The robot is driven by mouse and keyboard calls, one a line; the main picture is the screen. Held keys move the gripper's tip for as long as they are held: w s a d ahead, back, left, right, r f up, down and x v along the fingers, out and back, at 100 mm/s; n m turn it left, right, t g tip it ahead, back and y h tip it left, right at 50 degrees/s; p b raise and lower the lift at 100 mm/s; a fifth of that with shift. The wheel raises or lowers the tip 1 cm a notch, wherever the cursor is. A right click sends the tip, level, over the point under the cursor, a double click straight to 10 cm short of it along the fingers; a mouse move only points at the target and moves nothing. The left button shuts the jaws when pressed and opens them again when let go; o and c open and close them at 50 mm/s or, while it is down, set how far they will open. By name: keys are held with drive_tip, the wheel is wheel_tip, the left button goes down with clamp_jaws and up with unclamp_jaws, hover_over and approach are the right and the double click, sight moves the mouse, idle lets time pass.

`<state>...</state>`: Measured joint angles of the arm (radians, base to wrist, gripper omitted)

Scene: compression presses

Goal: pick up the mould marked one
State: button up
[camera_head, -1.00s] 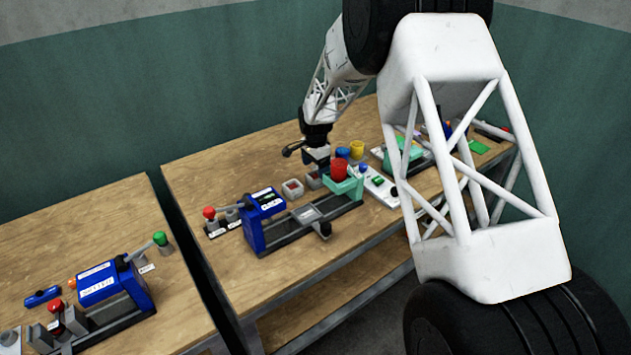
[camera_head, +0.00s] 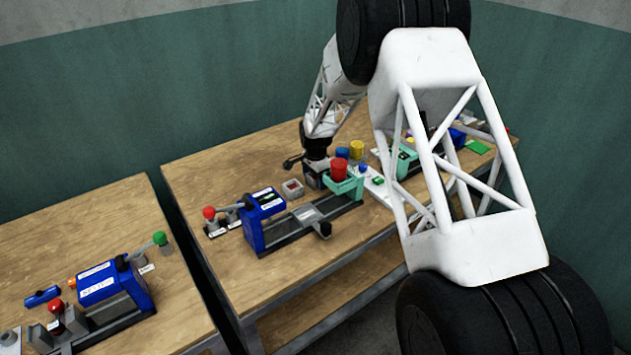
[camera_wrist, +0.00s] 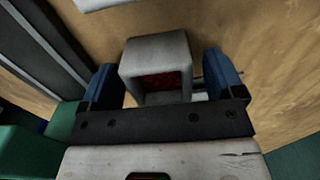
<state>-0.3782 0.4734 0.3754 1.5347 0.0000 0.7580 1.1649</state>
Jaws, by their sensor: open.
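A grey, box-shaped mould (camera_wrist: 158,62) with red inside stands between the two blue fingers of my gripper (camera_wrist: 165,80) in the wrist view. The fingers are apart, one on each side of it; I cannot tell whether either touches it. In the head view my gripper (camera_head: 315,172) is low over the table beside the green end of the press, and mostly hides this mould. A second grey mould with red inside (camera_head: 292,189) stands on the table just left of my gripper. I can read no number on either mould.
A blue and green press (camera_head: 300,215) with a dark rail lies in front of the moulds. Red (camera_head: 339,169), blue and yellow (camera_head: 357,149) cups stand close to the right of my gripper.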

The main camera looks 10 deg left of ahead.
idle(0.3)
drive_tip(key=c, duration=1.2)
drive_tip(key=shift+r, duration=0.15)
wheel_tip(320, 180, up, 10)
drive_tip(key=shift+f, duration=0.1)
drive_tip(key=shift+s, duration=0.1)
idle(0.4)
drive_tip(key=shift+s+d+f+n, duration=0.1)
drive_tip(key=shift+s+n, duration=8.55)
drive_tip(key=shift+n, duration=0.35)
